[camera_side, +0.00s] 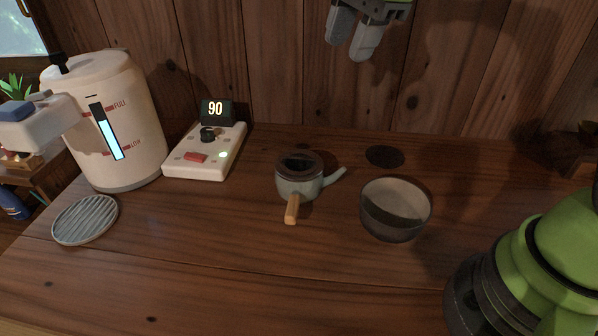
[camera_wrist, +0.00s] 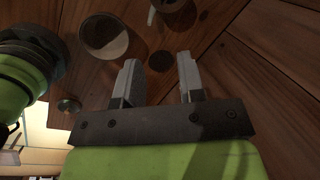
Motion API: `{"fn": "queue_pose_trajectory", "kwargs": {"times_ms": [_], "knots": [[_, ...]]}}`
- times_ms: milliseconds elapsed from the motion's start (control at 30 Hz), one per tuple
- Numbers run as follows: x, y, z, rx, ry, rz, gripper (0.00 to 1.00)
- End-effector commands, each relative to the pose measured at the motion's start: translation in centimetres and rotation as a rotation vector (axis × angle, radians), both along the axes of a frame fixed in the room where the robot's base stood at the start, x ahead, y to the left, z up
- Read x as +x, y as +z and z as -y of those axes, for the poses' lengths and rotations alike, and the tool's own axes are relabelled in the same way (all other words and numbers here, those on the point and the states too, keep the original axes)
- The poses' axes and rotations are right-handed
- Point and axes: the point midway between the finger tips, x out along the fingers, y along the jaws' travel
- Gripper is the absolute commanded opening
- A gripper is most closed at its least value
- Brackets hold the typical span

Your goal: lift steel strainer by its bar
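My gripper (camera_side: 352,40) hangs high at the back, above the table, with its two fingers apart and nothing between them; the wrist view (camera_wrist: 157,61) also shows the gap. A grey-green teapot (camera_side: 298,187) with a wooden handle and a spout stands upright below and to the left of my gripper. Its top shows a dark round opening with something dark across it; I cannot tell whether this is the steel strainer or its bar. In the wrist view only part of the teapot (camera_wrist: 168,5) shows at the top edge.
A grey bowl (camera_side: 396,209) stands right of the teapot. A dark round patch (camera_side: 385,157) lies behind it. A white kettle (camera_side: 110,130), a control box (camera_side: 205,150) and a slatted round tray (camera_side: 85,219) are at left. A small round object (camera_wrist: 68,105) shows in the wrist view. The front table is clear.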

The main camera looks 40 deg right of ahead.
Motion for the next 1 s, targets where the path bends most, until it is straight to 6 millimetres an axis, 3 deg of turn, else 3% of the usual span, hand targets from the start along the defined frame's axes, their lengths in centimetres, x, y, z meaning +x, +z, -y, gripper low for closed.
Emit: {"fn": "queue_pose_trajectory", "kwargs": {"times_ms": [100,333,533,800,1000], "knots": [[3.6,-3.6,-0.7,0.018,-0.248,-0.108,0.36],[7.3,-9.8,-1.7,0.01,-0.647,-0.229,0.36],[8.1,-12.3,-1.9,-0.001,-0.785,-0.259,0.36],[8.1,-16.1,-1.9,-0.002,-0.792,-0.261,0.36],[8.1,-17.9,-2.0,-0.003,-0.79,-0.26,0.36]]}}
